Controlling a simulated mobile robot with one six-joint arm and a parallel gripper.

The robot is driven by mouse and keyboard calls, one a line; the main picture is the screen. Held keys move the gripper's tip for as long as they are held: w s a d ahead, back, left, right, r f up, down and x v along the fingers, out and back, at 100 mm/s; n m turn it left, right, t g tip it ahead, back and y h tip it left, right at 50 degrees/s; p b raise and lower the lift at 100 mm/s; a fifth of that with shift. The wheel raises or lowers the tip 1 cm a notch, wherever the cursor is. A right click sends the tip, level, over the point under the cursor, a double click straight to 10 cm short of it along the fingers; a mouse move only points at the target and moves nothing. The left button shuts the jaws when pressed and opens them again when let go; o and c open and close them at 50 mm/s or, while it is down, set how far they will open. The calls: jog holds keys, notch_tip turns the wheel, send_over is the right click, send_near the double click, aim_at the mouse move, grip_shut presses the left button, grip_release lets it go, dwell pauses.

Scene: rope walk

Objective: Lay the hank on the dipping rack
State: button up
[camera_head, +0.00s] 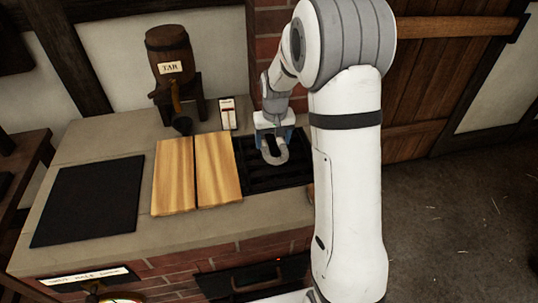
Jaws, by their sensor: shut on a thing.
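My gripper (275,133) is pointed down at the back right of the counter, shut on a pale grey, U-shaped loop that looks like the hank (274,158). The loop hangs over the black slatted recess (285,183), which looks like the dipping rack. I cannot tell whether the loop touches the slats. My arm hides the right end of the slatted area, and the fingertips are too small to make out clearly.
Two wooden boards (197,172) lie left of the slats, with a black mat (90,200) farther left. A barrel labelled TAR (170,52) stands behind on a stand. Bare counter runs along the front.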

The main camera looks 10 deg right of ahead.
aim_at(273, 151)
jog(key=shift+f, duration=2.65)
jog(key=o, duration=1)
notch_tip(273, 151, up, 11)
jog(key=s, duration=0.1)
jog(key=s+r, duration=0.3)
jog(key=s, duration=1)
jog(key=s+a+r+t, duration=0.1)
jog(key=s+r, duration=0.3)
jog(key=s, duration=1)
jog(key=shift+a, duration=0.15)
jog(key=shift+r, duration=0.1)
